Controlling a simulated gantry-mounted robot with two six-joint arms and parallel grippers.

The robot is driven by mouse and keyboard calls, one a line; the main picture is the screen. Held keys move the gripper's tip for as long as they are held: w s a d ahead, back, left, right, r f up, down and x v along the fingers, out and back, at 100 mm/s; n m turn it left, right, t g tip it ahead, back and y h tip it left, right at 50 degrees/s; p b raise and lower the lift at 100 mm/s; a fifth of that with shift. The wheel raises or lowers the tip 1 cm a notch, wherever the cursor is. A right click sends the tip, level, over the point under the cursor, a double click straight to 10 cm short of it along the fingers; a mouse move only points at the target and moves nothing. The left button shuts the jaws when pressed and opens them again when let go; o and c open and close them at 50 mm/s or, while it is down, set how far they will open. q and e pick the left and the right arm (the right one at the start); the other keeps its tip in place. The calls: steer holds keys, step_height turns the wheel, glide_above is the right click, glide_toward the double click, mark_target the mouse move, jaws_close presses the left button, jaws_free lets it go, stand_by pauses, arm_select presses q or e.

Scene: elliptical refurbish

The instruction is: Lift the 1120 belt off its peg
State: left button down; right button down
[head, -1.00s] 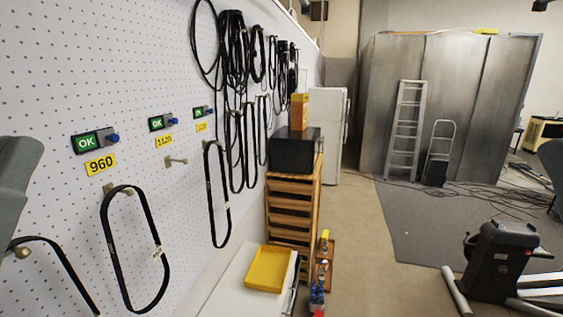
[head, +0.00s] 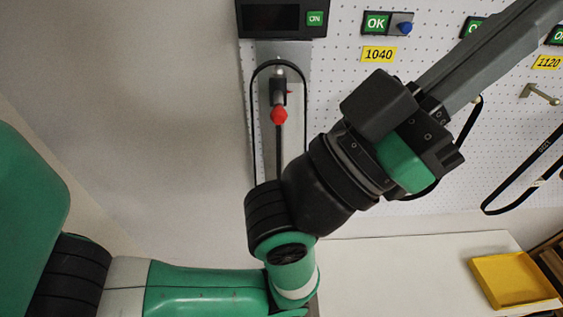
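The yellow 1120 label (head: 548,62) is at the right of the pegboard, and the peg (head: 540,95) below it is bare. A black belt (head: 251,130) is looped around a fitting on the upright column under a dark display; I cannot read a number on it. My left gripper (head: 490,55) extends across the board to the upper right. Its fingertips run out of the frame, so whether it is open or shut is not clear. My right gripper is not in view.
Another belt (head: 478,118) shows partly behind my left arm. A belt (head: 525,190) hangs at the right edge. A red knob (head: 279,115) sits on the column. A yellow tray (head: 513,279) rests on the white bench (head: 400,262) below.

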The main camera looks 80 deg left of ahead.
arm_select(q)
steer(key=c, duration=1.5)
jaws_free()
steer(key=shift+c, duration=0.2)
steer(key=o, duration=0.6)
